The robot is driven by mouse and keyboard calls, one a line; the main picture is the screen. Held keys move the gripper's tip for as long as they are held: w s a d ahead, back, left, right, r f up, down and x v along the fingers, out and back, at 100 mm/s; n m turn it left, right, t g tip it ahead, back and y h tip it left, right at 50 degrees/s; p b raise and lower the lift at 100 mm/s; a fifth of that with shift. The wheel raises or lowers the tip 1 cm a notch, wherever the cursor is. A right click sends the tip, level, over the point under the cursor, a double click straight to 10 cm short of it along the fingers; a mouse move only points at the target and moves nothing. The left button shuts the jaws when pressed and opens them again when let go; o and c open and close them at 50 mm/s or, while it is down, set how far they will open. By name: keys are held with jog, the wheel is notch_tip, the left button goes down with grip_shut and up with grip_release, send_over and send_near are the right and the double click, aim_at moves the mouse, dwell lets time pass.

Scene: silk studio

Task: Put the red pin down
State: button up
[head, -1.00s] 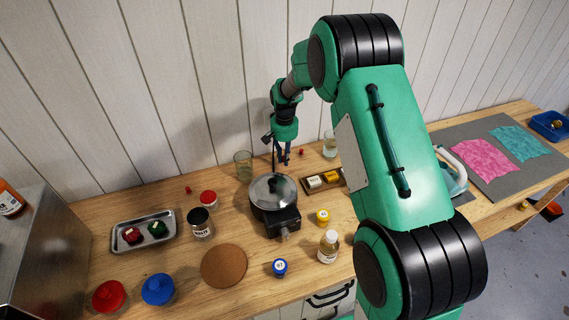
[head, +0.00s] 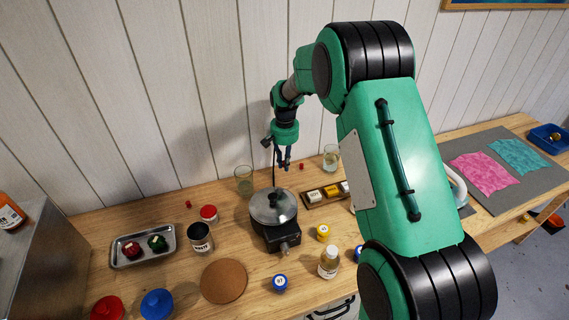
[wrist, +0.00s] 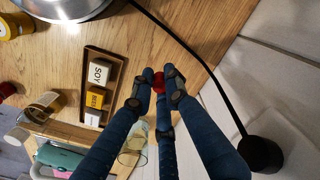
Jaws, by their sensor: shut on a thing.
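A small red pin (wrist: 159,82) shows between the fingertips of my gripper (wrist: 160,88) in the wrist view. The fingers are shut on it and hide part of it. In the head view my gripper (head: 284,167) points down behind the pot, near the back of the wooden counter (head: 190,275). The pin in its grip is too small to make out there. Another small red piece (head: 302,166) shows just right of the fingers, and one more (head: 188,204) lies at the left near the wall. I cannot tell the exact gap between fingertips and counter.
A wooden tray of labelled blocks (wrist: 86,86) is close by. Glasses (head: 244,180) (head: 331,158) flank the gripper. The wall is close behind.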

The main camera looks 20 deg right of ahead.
dwell(0.3)
jog(key=shift+r, duration=0.55)
jog(key=r, duration=0.2)
jog(key=a+r, duration=0.1)
jog(key=r, duration=0.1)
jog(key=shift+w+r, duration=0.1)
jog(key=shift+n, duration=0.5)
jog(key=w+a, duration=0.1)
jog(key=a, duration=0.7)
jog(key=w+a, duration=0.1)
jog(key=a, duration=0.3)
jog(key=shift+w, duration=0.3)
jog(key=a+n+b, duration=0.1)
jog(key=a, duration=1.5)
jog(key=shift+w+f, duration=0.15)
jog(key=shift+f, duration=2.4)
jog(key=shift+f, duration=0.1)
jog(key=shift+f+b, duration=0.3)
jog(key=shift+f, duration=2.05)
